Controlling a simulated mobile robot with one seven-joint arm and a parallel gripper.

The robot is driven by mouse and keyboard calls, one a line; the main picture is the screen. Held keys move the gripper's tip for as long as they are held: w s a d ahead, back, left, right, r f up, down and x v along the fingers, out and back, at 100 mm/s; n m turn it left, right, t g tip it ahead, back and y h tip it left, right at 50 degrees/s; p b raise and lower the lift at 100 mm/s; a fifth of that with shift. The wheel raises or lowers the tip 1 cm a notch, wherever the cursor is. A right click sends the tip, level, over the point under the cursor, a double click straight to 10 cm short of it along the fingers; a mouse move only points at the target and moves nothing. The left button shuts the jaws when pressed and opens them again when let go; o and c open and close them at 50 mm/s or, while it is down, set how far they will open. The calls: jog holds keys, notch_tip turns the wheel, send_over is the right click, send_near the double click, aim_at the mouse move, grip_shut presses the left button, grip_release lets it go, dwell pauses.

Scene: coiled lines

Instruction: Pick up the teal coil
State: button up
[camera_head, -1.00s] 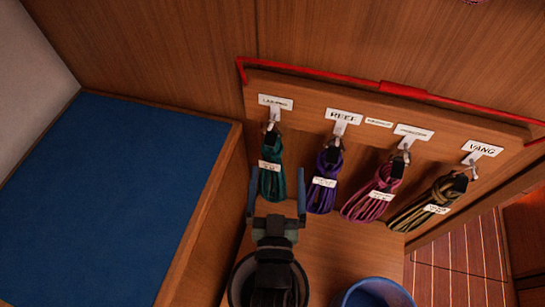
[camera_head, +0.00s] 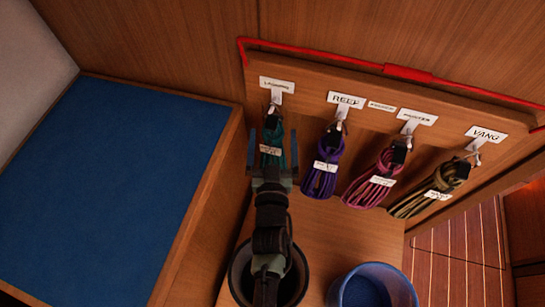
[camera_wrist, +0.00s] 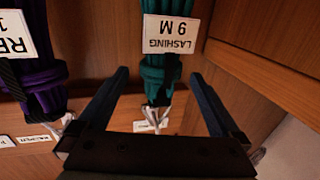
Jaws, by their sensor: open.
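The teal coil (camera_head: 275,150) hangs from the leftmost hook on the wooden board, with a white tag around it. In the wrist view the teal coil (camera_wrist: 159,82) shows upside down, its tag reading LASHING 9 M. My gripper (camera_head: 267,140) is open in front of it, with one finger to each side of the coil. In the wrist view the open fingers of my gripper (camera_wrist: 158,80) also stand on either side of it, with visible gaps. The lower end of the coil is partly hidden by my gripper in the head view.
A purple coil (camera_head: 322,172) hangs close to the right, then a pink coil (camera_head: 377,180) and an olive coil (camera_head: 430,190). A blue bucket (camera_head: 345,290) and a dark bucket (camera_head: 236,275) stand below. A blue cushion (camera_head: 110,185) lies to the left.

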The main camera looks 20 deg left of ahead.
jog(key=shift+x, duration=1.35)
jog(key=shift+f, duration=0.1)
jog(key=shift+c, duration=0.3)
grip_shut()
